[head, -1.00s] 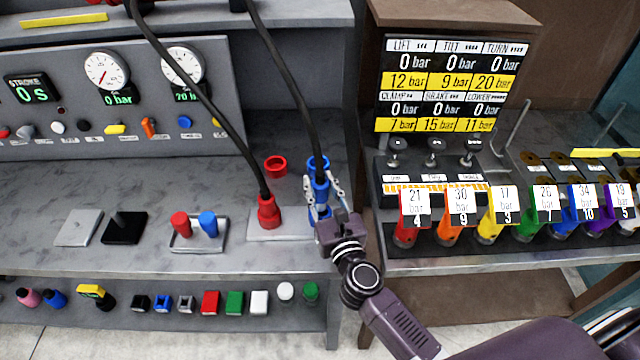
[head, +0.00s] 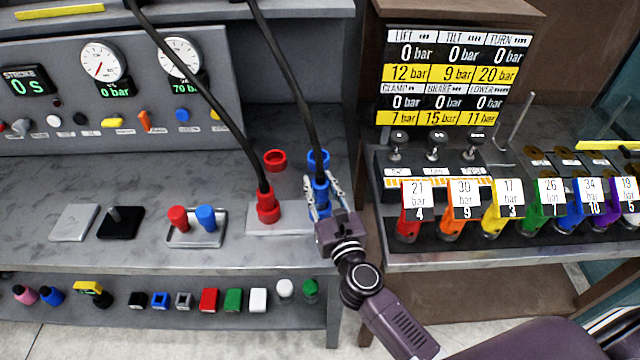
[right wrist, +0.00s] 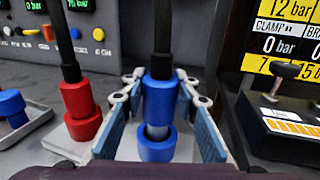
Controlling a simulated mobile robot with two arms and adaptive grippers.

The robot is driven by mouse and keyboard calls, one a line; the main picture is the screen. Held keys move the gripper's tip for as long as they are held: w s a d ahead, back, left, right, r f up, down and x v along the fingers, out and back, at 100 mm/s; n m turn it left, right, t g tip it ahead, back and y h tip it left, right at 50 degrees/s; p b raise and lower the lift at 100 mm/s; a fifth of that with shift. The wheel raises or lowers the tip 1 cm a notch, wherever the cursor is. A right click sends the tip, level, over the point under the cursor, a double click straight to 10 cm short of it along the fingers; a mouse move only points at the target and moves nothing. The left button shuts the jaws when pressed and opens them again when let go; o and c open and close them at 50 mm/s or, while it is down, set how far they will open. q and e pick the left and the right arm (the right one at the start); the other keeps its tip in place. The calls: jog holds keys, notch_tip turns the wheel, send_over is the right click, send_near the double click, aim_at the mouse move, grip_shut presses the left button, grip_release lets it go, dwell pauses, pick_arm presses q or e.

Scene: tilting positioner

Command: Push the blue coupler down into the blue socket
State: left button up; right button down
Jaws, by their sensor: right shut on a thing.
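The blue coupler (head: 320,186) stands upright on a black hose, between the fingers of my right gripper (head: 323,196). In the right wrist view the coupler (right wrist: 158,98) is right above the blue socket (right wrist: 156,147), in line with it. A short pale band shows between the coupler's blue body and the socket's rim. My right gripper (right wrist: 158,112) is shut on the coupler, with one finger pad on each side. In the head view the gripper hides most of the socket. My left gripper is not in view.
The red coupler (head: 267,204) stands just left on the same light plate (head: 278,227). A red ring (head: 275,160) and a blue ring (head: 318,158) are behind. A tray with red and blue plugs (head: 205,217) is further left. A valve rack (head: 440,225) is at right.

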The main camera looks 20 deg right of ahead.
jog(key=shift+f+b, duration=1.05)
jog(key=shift+f, duration=0.1)
jog(key=c, duration=1.4)
grip_release()
jog(key=shift+c, duration=0.2)
jog(key=s, duration=1.2)
jog(key=shift+a, duration=0.1)
